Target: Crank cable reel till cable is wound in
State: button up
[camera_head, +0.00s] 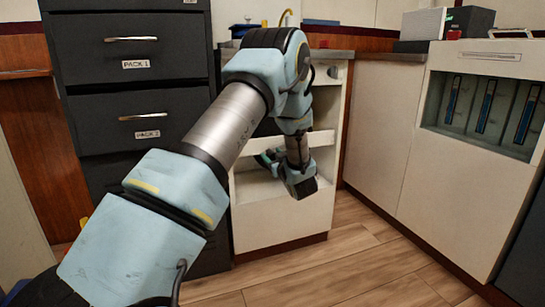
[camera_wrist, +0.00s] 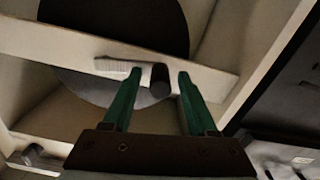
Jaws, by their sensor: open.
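In the wrist view a round reel disc (camera_wrist: 75,88), dark above and grey below, sits behind a cream crossbar of a cabinet. A dark knob (camera_wrist: 160,80), apparently the crank handle, stands out in front of the bar. A pale ribbed piece (camera_wrist: 113,67) lies to its left. My gripper (camera_wrist: 158,74) is open, with a green finger on each side of the knob and visible gaps between. Whether the knob reaches fully between the fingers is unclear. In the head view my gripper (camera_head: 265,158) is at the white cabinet opening; my arm hides the reel. No cable can be made out.
The open white cabinet (camera_head: 258,222) surrounds my gripper with side walls and a crossbar (camera_head: 320,141). Dark drawers (camera_head: 140,115) stand at the left. A white unit (camera_head: 455,185) with recessed breaker slots stands at the right. The wooden floor (camera_head: 350,265) in front is clear.

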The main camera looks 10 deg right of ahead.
grip_shut()
dwell(1.3)
